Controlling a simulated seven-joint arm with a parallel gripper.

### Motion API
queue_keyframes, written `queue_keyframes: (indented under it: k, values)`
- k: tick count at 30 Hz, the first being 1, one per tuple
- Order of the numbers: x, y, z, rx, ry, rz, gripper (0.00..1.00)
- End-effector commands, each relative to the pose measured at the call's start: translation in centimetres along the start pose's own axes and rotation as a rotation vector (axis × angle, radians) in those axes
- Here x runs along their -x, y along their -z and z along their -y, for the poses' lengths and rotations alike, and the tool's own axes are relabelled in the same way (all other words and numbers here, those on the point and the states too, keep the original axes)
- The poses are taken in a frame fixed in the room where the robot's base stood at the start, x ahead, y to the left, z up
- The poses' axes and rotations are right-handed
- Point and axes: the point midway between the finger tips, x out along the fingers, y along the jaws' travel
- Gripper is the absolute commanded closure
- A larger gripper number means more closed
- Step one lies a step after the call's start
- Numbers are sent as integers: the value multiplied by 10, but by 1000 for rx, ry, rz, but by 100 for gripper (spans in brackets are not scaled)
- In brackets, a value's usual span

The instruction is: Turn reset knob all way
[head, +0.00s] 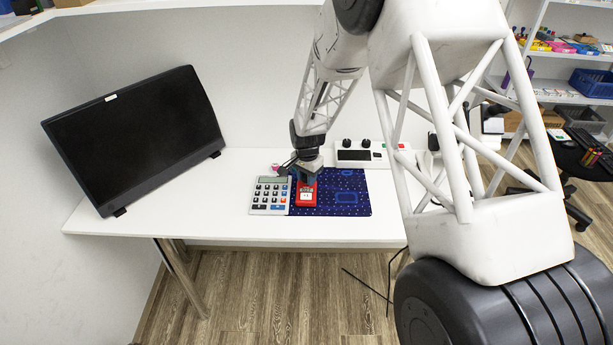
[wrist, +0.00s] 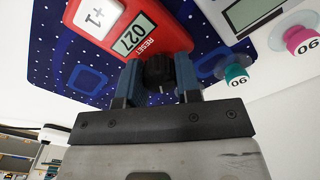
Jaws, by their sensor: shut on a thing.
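The red counter (head: 306,199) lies on the dark blue patterned mat (head: 345,197). In the wrist view the counter (wrist: 112,22) shows a white "+1" button, a display that reads 027, and the word RESET. The black reset knob (wrist: 158,72) sticks out of the counter's end beside that word. My gripper (wrist: 157,80) is shut on the knob, with one blue-grey finger on each side of it. In the head view my gripper (head: 307,172) points down at the counter's far end and hides the knob.
A calculator (head: 269,196) stands close left of the counter. Pink (wrist: 301,41) and teal (wrist: 236,75) pieces marked 90 are near my right finger. A white box with black knobs (head: 368,155) stands behind the mat. A monitor (head: 135,135) fills the left; the front table strip is clear.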

Motion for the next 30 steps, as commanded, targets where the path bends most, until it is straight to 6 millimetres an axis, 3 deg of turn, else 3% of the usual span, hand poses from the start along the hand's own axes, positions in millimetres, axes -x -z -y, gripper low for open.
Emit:
queue_keyframes:
  k: [18, 30]
  values:
    - [0, 0, 0, -468, 0, 0, 87]
    - [0, 0, 0, -519, 0, 0, 87]
